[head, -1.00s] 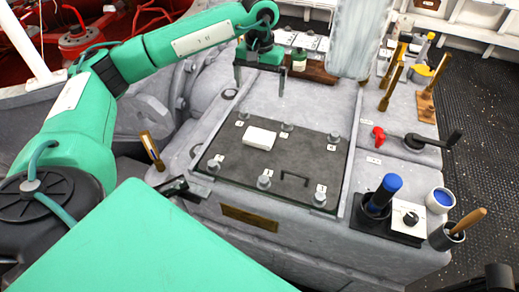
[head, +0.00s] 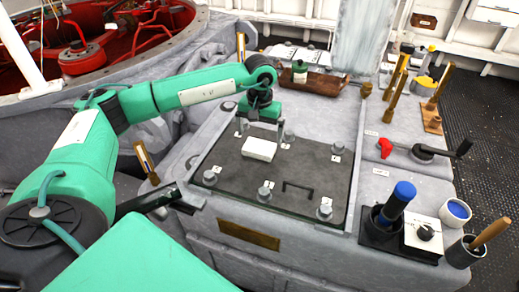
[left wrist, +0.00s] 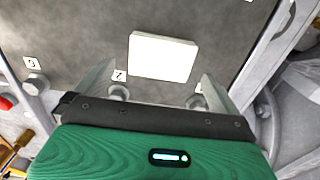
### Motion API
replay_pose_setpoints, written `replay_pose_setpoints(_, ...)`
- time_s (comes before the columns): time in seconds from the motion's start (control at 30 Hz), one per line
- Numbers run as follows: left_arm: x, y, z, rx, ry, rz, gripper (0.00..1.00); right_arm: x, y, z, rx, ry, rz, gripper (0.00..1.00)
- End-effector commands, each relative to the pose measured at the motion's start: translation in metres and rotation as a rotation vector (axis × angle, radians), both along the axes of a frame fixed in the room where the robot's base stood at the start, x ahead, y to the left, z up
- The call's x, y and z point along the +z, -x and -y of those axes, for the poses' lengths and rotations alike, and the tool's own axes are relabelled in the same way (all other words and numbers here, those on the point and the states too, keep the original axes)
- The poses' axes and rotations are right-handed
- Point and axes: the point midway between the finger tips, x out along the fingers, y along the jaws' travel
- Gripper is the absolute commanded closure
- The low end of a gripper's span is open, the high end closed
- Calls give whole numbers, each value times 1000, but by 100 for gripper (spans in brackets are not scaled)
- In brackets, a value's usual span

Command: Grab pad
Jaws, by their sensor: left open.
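The pad (head: 259,149) is a small white rectangular block lying flat on the dark square plate (head: 235,173) near its back left part. My left gripper (head: 260,129) is open and empty, pointing down just above and behind the pad. In the left wrist view the pad (left wrist: 161,57) lies just beyond the gripper, between the lines of its two pale fingers, and looks slightly turned. A gap seems to remain between fingers and pad. My right gripper is in neither current view.
Numbered bolts stand around the plate, with a black handle (head: 297,187) near its front. A brown tray (head: 318,84) with a green bottle (head: 300,72) lies behind.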

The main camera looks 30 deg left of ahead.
Motion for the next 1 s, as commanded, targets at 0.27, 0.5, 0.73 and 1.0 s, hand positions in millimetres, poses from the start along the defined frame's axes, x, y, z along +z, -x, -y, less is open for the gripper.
replay_pose_setpoints(0.27,-26,-3,-3,2,-1,-2,0,-1,0,0,0,1,-2,100)
replay_pose_setpoints(0.5,-56,-4,-4,0,-1,-1,0,-9,2,1,0,3,-12,100)
replay_pose_setpoints(0.73,-58,-4,-4,0,0,1,0,-8,1,1,0,3,-9,100)
replay_pose_setpoints(1.0,-57,-4,-4,1,0,1,32,-7,1,0,0,2,-8,100)
